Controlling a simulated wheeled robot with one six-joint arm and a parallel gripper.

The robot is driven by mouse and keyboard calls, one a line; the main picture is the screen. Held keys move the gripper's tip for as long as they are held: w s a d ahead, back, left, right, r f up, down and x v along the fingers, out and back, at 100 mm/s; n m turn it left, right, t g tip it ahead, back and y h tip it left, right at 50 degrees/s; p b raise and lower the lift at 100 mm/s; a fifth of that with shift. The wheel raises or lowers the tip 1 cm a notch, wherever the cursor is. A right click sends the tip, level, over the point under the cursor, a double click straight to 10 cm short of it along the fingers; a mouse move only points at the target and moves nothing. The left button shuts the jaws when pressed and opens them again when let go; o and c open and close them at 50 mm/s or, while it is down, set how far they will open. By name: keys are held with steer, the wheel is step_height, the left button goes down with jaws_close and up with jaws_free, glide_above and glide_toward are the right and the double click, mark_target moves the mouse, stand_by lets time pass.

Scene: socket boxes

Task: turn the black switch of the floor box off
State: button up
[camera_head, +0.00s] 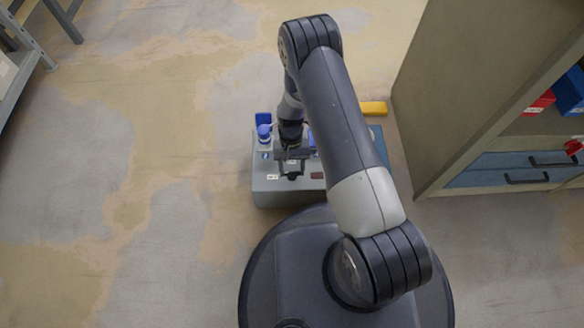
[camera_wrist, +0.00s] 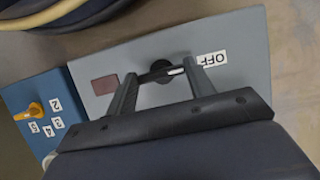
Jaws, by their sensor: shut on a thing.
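The grey floor box (camera_head: 268,198) stands on the floor in front of my base. Its black switch (camera_wrist: 161,78) is a round knob with a white pointer line, seen on the grey top in the wrist view. The line points right, toward the OFF label (camera_wrist: 212,59). My gripper (camera_wrist: 160,70) comes down over the knob with one finger on each side and is shut on it. In the head view my gripper (camera_head: 291,170) is over the near part of the box, and the switch is hard to make out there.
A brown-red rectangle (camera_wrist: 104,85) lies beside the switch. A blue panel with an orange knob (camera_wrist: 36,110) and number labels adjoins the grey top. Blue sockets (camera_head: 264,132) stand at the box's back left.

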steer(key=o, duration=1)
steer(key=p+v, duration=0.3)
steer(key=v, duration=0.7)
steer(key=shift+w+r+p, duration=0.2)
steer(key=shift+r+p, duration=0.15)
steer(key=shift+p, duration=0.05)
steer(key=b+x, duration=0.4)
steer(key=x, duration=0.7)
steer(key=shift+r, duration=0.1)
